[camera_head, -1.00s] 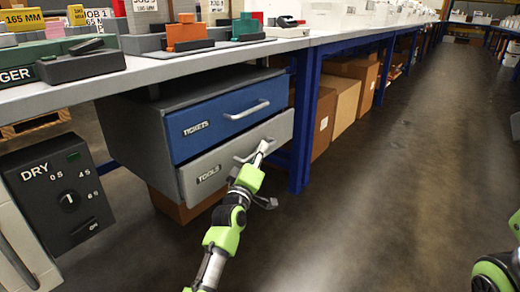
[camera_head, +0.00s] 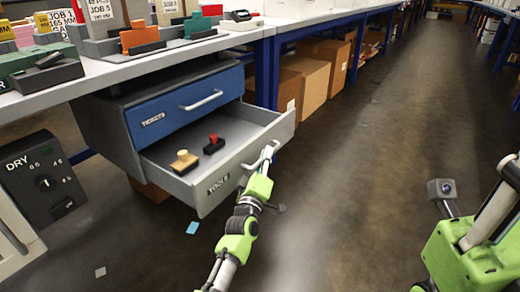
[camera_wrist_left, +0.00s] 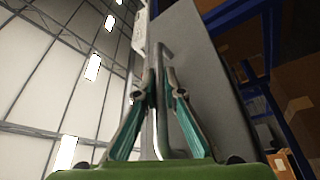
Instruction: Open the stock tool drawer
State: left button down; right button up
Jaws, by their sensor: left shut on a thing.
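The grey tools drawer (camera_head: 222,183), labelled TOOLS, is pulled out under the workbench. Inside it lie a yellow-topped stamp-like item (camera_head: 184,160) and a red-topped black item (camera_head: 213,144). My left gripper (camera_head: 265,165) is at the drawer's front, shut on its handle (camera_head: 262,156). In the left wrist view the handle bar (camera_wrist_left: 162,105) stands between the two teal-padded fingers (camera_wrist_left: 158,100). The blue tickets drawer (camera_head: 185,107) above is shut.
A dark control box (camera_head: 45,178) marked DRY stands at the left. The bench top (camera_head: 160,62) carries several trays and blocks. Cardboard boxes (camera_head: 305,82) sit under the bench beyond a blue leg. The floor (camera_head: 350,190) right of the drawer is clear, with small scraps (camera_head: 192,228) at left.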

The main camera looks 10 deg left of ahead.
pick_arm(q)
jog(key=shift+s+d+f, duration=0.1)
jog(key=shift+s+d, duration=0.05)
jog(key=shift+d, duration=0.15)
jog(key=c, duration=2.4)
grip_release()
jog(key=v, duration=1.2)
jog(key=shift+a, duration=0.1)
